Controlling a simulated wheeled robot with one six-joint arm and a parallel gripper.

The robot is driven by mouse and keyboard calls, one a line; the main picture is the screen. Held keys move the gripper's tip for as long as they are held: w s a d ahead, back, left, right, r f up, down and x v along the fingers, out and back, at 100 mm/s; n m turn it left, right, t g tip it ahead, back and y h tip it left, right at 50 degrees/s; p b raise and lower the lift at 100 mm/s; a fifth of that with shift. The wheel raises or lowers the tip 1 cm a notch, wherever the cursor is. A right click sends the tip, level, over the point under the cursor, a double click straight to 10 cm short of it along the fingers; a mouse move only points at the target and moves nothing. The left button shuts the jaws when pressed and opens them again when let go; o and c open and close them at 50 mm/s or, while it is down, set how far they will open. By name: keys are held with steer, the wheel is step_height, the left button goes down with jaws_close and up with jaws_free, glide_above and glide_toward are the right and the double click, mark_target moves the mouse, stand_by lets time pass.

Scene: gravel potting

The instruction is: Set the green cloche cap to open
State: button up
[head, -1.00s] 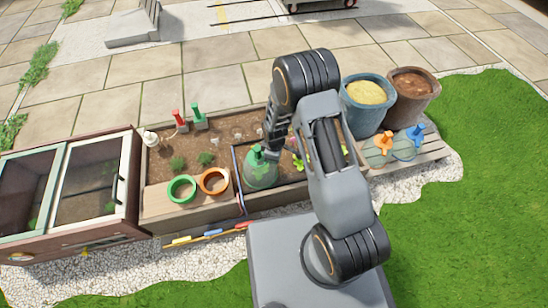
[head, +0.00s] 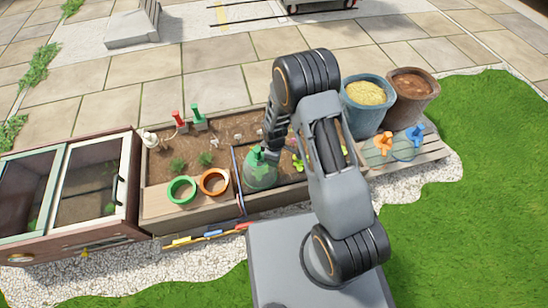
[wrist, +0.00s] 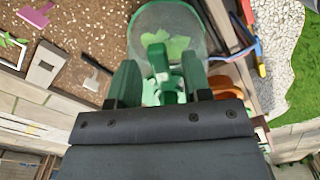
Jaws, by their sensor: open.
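The green cloche (head: 260,173) stands in the planter bed, a clear green-tinted dome with a leafy plant inside. Its green cap (wrist: 162,62) shows in the wrist view between the two fingers of my gripper (wrist: 158,82). My gripper (head: 270,148) is open, with one finger on each side of the cap. I cannot tell whether the fingers touch it. In the head view my gripper partly hides the cap, and its setting is not readable.
Red (head: 179,121) and green (head: 199,117) upright handles stand behind. Buckets of yellow (head: 368,94) and brown (head: 412,84) material stand at right. A cold frame (head: 95,180) is at left.

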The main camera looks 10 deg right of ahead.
step_height(320, 180, up, 13)
steer(key=p, duration=0.5)
steer(key=shift+r, duration=0.2)
steer(key=s+d+r+m+t+p, duration=0.1)
steer(key=s+r+m+p, duration=0.3)
steer(key=r+p, duration=0.6)
steer(key=s+d+r+m+t+p, duration=0.1)
steer(key=s+d+r+m+p, duration=0.2)
steer(key=r, duration=2.3)
steer(key=s+d+r+m+t+p, duration=0.1)
steer(key=s+d+r+m+p, duration=0.2)
steer(key=r+p, duration=1.3)
steer(key=s+r+m, duration=0.2)
steer(key=s+m, duration=0.1)
steer(key=s, duration=0.2)
steer(key=shift+t+p, duration=0.3)
steer(key=shift+p, duration=0.05)
